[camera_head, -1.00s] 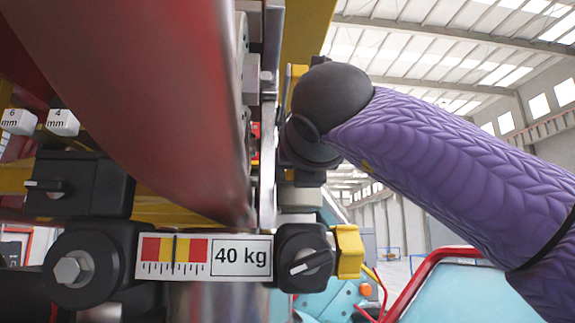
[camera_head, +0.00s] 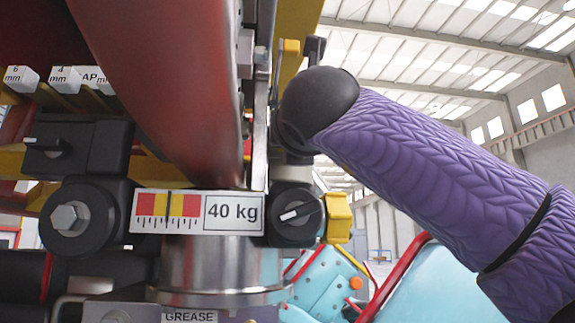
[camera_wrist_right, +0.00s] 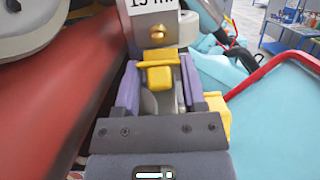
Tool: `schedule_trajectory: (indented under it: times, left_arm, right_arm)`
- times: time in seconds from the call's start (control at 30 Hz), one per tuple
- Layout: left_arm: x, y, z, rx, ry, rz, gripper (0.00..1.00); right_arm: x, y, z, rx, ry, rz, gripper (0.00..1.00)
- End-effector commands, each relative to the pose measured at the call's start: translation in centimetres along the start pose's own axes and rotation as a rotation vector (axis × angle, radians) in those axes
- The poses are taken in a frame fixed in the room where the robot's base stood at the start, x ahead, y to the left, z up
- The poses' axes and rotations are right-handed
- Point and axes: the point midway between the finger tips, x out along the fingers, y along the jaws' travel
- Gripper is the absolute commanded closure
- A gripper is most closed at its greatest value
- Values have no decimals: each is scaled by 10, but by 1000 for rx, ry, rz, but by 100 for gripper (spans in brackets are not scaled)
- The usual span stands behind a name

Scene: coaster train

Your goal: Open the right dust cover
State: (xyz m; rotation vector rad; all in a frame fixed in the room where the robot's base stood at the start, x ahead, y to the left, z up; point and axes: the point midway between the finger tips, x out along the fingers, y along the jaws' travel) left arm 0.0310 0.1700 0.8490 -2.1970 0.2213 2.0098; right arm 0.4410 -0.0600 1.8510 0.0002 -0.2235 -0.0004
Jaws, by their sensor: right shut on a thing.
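In the right wrist view my right gripper (camera_wrist_right: 160,88) has its two purple-grey fingers closed on a yellow tab (camera_wrist_right: 158,75). The tab sits below a metal block with a brass fitting (camera_wrist_right: 157,33) and a partly cut-off white label. Nothing marks the yellow tab as the right dust cover, so I cannot tell for certain that it is. It looks closed against the block, but its hinge is not clear. In the head view my purple right arm reaches in from the right, and its fingers are hidden. My left gripper is not in view.
A red curved tube (camera_head: 165,80) fills the upper left of the head view. A 40 kg scale plate (camera_head: 198,211), a black knob (camera_head: 295,214) and a yellow block (camera_head: 338,217) lie below it. A red rail (camera_wrist_right: 275,72) borders pale blue panels in the wrist view.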

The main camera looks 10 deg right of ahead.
Motion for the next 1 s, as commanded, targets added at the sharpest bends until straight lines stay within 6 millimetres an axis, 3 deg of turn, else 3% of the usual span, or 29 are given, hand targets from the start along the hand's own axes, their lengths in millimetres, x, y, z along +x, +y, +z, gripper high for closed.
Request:
schedule_trajectory:
  times: [0.03,0.33,0.37,0.4,0.7,1.0]
  left_arm:
    - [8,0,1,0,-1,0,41]
    - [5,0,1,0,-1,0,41]
    - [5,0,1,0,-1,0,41]
    - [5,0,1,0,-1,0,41]
    - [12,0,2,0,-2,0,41]
    - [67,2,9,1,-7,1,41]
  right_arm:
    - [-1,0,-6,1,-12,0,100]
    - [0,1,-2,0,-22,1,100]
    - [0,1,-2,0,-22,1,45]
    - [0,1,-2,0,-22,1,37]
    - [-5,1,-4,0,-24,1,35]
    - [-77,0,-11,-1,-26,1,35]
